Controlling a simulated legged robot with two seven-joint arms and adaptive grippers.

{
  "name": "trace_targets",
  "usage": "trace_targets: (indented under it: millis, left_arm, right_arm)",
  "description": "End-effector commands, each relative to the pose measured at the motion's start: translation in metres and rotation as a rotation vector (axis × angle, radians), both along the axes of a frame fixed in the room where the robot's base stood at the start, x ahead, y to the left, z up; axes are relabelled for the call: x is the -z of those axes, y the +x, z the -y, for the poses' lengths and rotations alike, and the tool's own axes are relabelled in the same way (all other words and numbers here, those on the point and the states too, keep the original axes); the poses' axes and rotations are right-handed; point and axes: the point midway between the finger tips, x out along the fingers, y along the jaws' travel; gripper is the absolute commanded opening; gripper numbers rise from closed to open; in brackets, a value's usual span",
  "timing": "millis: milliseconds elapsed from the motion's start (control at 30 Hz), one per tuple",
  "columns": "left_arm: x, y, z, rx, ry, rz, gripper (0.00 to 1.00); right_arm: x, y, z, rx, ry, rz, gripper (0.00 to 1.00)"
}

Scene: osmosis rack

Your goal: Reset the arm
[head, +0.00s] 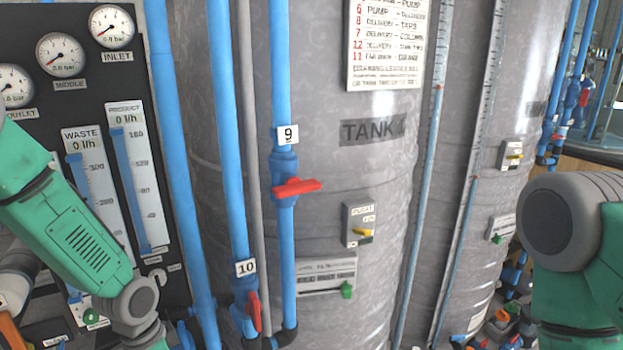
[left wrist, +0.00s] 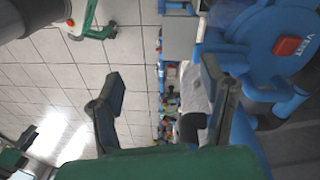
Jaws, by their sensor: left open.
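My green left arm (head: 75,235) comes in from the left edge of the head view, in front of the gauge panel, and bends down out of the bottom edge. Its gripper is outside the head view. In the left wrist view my left gripper (left wrist: 160,95) is open, with its two dark fingers wide apart and nothing between them but the tiled floor and distant fittings. My right arm (head: 575,240) shows at the right edge of the head view as a grey joint and green links. Its gripper is outside both views.
Blue pipes with red-handled valve 9 (head: 297,187) and valve 10 (head: 254,310) run in front of a grey tank (head: 340,220). A dark panel (head: 90,75) with gauges stands left. In the wrist view, a blue part with a red VENT block (left wrist: 288,46) is right of the fingers.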

Motion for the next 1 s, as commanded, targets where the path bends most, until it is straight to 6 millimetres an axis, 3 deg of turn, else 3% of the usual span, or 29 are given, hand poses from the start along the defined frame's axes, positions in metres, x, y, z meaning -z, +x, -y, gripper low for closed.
trace_targets:
  millis: [33, 100, 200, 333, 500, 533, 600, 1000]
  left_arm:
    - [0.029, -0.037, 0.009, -0.085, -0.018, -0.038, 0.66]
    - [0.058, -0.080, 0.017, -0.227, -0.032, -0.059, 0.66]
    - [0.085, -0.138, 0.019, -0.421, -0.025, -0.077, 0.66]
    - [0.101, -0.199, 0.011, -0.626, 0.018, -0.078, 0.66]
    - [0.100, -0.265, -0.009, -0.836, 0.103, -0.049, 0.66]
    - [0.102, -0.270, -0.012, -0.859, 0.114, -0.039, 0.66]
    - [0.127, -0.258, -0.009, -0.841, 0.101, -0.023, 0.66]
    - [0.219, -0.242, -0.001, -0.777, 0.092, 0.017, 0.66]
  right_arm:
    - [0.000, 0.000, 0.000, 0.000, 0.000, 0.000, 0.40]
    - [0.000, 0.000, 0.000, 0.000, 0.000, 0.000, 0.40]
    - [0.000, 0.000, 0.000, 0.000, 0.000, 0.000, 0.40]
    - [0.000, 0.000, 0.000, 0.000, 0.000, 0.000, 0.40]
    - [0.000, 0.000, 0.000, 0.000, 0.000, 0.000, 0.40]
    - [0.003, 0.000, 0.000, 0.000, 0.000, 0.000, 0.40]
    - [0.027, 0.001, 0.000, 0.000, 0.000, 0.002, 0.40]
    - [0.123, -0.001, 0.000, 0.000, 0.000, 0.000, 0.40]
